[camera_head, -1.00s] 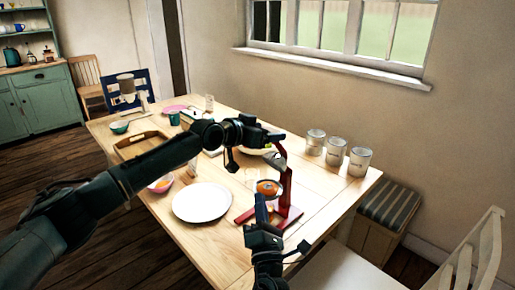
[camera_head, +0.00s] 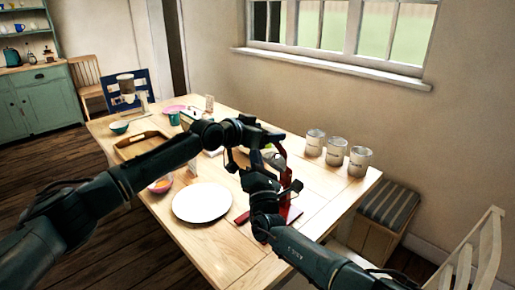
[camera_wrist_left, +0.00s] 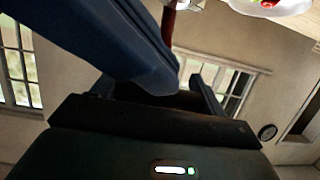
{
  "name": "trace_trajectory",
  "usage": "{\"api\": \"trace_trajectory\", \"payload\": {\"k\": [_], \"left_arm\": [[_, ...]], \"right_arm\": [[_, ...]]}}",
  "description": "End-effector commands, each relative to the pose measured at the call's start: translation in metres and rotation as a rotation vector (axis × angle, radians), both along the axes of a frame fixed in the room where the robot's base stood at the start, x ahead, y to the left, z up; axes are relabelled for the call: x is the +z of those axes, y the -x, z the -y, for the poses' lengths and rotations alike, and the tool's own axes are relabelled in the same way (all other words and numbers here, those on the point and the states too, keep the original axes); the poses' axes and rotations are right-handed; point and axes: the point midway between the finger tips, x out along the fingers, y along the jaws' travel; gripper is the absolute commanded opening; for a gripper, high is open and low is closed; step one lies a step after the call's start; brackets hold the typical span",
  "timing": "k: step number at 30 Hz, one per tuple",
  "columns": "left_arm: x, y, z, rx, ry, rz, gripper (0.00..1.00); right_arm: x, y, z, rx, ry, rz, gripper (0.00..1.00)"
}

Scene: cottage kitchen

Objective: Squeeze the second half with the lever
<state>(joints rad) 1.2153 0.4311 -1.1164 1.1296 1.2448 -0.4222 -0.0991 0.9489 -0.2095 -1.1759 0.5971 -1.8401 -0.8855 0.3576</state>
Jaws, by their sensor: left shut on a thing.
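The red juice press (camera_head: 291,214) stands on the table, its base and part of its post showing behind my arms. My left gripper (camera_head: 274,138) is at the top of the press, shut on its lever; the grip itself is hard to see. In the left wrist view, a dark red bar (camera_wrist_left: 168,24) rises past the fingers (camera_wrist_left: 185,82). My right gripper (camera_head: 256,163) reaches in at the front of the press, under the left one. Its fingertips are too dark to read. The orange half at the press is hidden now.
Several pale canisters (camera_head: 336,151) line the window side. A wooden tray (camera_head: 128,152) is farther left. The table's front right is clear.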

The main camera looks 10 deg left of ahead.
Motion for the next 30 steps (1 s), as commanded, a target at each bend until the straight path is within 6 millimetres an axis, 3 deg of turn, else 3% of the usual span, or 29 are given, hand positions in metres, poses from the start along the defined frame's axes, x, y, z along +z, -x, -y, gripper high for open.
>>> {"api": "trace_trajectory", "payload": {"k": [1, 28, 29, 30], "left_arm": [[-0.009, 0.001, 0.002, -0.004, -0.011, -0.01, 0.32], [-0.009, 0.002, 0.002, -0.004, -0.01, -0.014, 0.31], [-0.009, 0.002, 0.001, -0.004, -0.01, -0.014, 0.74], [-0.008, 0.002, 0.001, -0.004, -0.009, -0.014, 0.77]], "right_arm": [[0.004, -0.003, 0.002, 0.0, -0.001, 0.001, 0.0], [0.021, -0.017, 0.015, -0.007, -0.042, -0.045, 0.0], [0.021, -0.017, 0.015, -0.007, -0.042, -0.045, 0.0], [0.022, -0.017, 0.015, -0.008, -0.042, -0.044, 0.0]]}}
